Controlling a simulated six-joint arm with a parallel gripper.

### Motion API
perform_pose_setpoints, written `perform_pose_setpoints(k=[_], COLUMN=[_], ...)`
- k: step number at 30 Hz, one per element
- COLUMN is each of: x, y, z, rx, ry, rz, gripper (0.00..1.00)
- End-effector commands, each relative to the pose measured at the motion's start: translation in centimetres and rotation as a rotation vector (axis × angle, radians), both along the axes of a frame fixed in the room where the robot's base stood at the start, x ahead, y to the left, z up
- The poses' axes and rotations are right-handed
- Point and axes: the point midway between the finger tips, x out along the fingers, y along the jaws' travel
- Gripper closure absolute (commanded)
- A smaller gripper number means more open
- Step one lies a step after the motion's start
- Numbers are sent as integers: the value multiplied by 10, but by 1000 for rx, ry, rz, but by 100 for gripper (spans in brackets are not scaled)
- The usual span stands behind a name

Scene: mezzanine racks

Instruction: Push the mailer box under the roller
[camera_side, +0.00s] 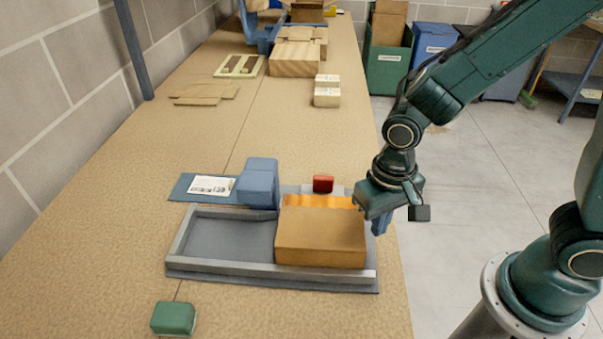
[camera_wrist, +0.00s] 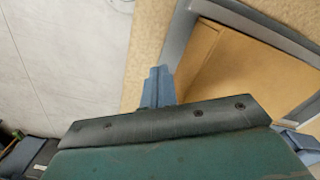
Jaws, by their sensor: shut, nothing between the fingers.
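The mailer box (camera_side: 320,238) is a flat brown carton lying in the right part of a grey railed tray (camera_side: 230,238) on the bench. An orange strip shows along its far top edge. A blue block-like housing (camera_side: 258,184) stands at the tray's far side, left of the box; I cannot make out a roller on it. My gripper (camera_side: 380,224) is shut and empty, just right of the box and by the tray's right edge. In the wrist view its blue fingers (camera_wrist: 158,88) are together, beside the tray rail, with the box (camera_wrist: 250,75) to the right.
A red block (camera_side: 323,184) sits behind the box. A green block (camera_side: 174,318) lies in front of the tray. A labelled blue plate (camera_side: 185,188) is at the back left. Cartons (camera_side: 296,58) stand farther along the bench. The bench's right edge is close to my gripper.

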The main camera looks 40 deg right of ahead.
Motion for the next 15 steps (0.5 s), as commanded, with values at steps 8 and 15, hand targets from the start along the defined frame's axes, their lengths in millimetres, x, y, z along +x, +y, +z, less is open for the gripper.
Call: perform_pose_setpoints(k=[8,15], x=[0,0], y=[0,0], z=[-2,-7], rx=[0,-1], ry=[0,1], rz=[0,0], gripper=[100,100])
